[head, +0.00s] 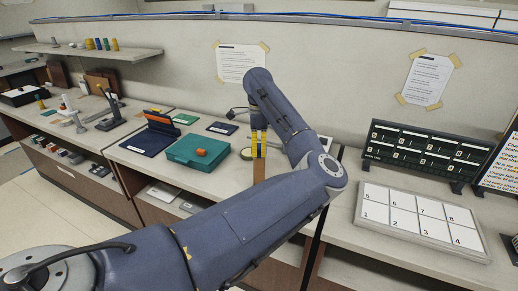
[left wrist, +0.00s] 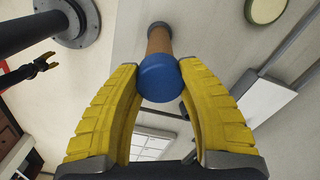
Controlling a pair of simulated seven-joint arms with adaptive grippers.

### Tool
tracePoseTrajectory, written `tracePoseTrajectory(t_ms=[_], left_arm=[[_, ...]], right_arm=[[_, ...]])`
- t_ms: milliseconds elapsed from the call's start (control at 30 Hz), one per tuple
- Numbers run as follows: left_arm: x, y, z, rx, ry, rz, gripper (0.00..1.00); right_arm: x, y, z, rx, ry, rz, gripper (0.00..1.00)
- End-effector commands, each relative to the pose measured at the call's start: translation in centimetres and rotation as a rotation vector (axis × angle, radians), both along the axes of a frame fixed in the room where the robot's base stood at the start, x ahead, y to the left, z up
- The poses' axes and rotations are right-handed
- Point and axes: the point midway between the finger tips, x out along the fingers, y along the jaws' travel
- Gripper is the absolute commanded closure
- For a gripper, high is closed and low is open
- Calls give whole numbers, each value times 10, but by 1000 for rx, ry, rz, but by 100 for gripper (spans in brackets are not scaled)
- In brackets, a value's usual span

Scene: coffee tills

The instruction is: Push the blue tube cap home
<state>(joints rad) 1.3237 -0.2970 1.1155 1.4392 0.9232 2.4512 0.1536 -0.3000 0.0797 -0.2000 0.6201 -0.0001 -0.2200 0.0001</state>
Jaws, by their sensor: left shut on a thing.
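The blue tube cap (left wrist: 160,78) sits at the near end of a brown tube (left wrist: 158,40) in the left wrist view. My left gripper (left wrist: 160,68) has its yellow fingers on both sides of the cap and is shut on it. In the head view, my left gripper (head: 258,145) points down over the brown tube (head: 259,168), and its fingers hide the cap. The tube's lower part is hidden behind my arm. I cannot tell whether the cap is fully seated. A small, dark gripper with yellow fingers, seemingly my right one (left wrist: 42,66), shows at the left wrist view's left.
A pale round disc (head: 246,154) lies beside the tube. A teal case (head: 198,150) with an orange piece on it is to the left. My left arm spans the front.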

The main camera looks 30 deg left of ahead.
Motion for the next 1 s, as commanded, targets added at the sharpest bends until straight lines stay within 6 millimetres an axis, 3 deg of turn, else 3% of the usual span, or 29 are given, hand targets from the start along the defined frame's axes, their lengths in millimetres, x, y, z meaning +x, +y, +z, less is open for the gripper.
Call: tracePoseTrajectory(t_ms=[367, 1000], left_arm=[[0, 0, -7, 0, 1, 1, 91], [0, 0, 0, -1, 1, 0, 91]], right_arm=[[0, 0, 0, 0, 0, 0, 40], [0, 0, 0, 0, 0, 0, 40]])
